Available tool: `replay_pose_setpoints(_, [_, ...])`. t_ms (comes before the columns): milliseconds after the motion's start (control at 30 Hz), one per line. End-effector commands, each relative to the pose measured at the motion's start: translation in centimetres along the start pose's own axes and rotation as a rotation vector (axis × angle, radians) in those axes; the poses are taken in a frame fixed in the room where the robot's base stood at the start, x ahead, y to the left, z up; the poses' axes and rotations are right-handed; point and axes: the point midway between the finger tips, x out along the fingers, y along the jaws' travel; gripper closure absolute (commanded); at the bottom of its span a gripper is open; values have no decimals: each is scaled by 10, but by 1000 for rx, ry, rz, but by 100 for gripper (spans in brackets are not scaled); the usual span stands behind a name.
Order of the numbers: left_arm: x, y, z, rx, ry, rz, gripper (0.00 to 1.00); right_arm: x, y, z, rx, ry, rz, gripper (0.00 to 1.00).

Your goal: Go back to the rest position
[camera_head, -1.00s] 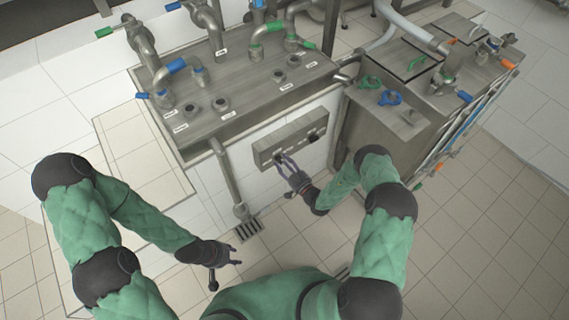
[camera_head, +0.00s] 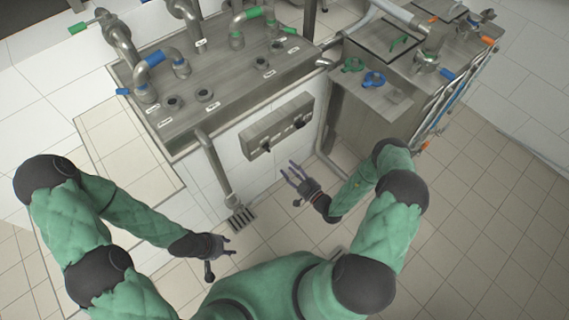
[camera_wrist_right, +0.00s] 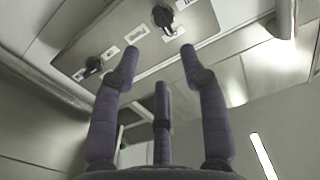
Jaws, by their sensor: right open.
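My right gripper (camera_head: 291,183) is open and empty, in front of and below the grey control box (camera_head: 277,127), with a visible gap between them. In the right wrist view its three purple-grey fingers (camera_wrist_right: 160,62) are spread with nothing between them. The control box (camera_wrist_right: 135,45) shows beyond the fingertips there, with a black knob (camera_wrist_right: 163,16) at the top and another black knob (camera_wrist_right: 93,65) to the left. My left gripper (camera_head: 226,250) is at the lower left of the head view, its fingers spread and empty, above the tiled floor.
A steel machine top (camera_head: 215,75) with pipes and several ports stands behind the control box. A steel cabinet (camera_head: 375,115) with green and blue handles stands to the right. The tiled floor (camera_head: 480,200) at right is clear.

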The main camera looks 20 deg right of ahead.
Motion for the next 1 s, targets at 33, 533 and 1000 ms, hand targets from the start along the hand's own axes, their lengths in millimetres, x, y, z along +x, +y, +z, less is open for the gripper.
replay_pose_setpoints(33, [0,0,0,0,0,0,60,-3,0,0,1,0,0,56])
replay_pose_setpoints(533, [0,0,0,0,0,0,60,-6,0,0,1,1,-1,56])
replay_pose_setpoints(1000, [-4,2,0,0,0,0,60,-10,-111,-10,-420,-14,-470,56])
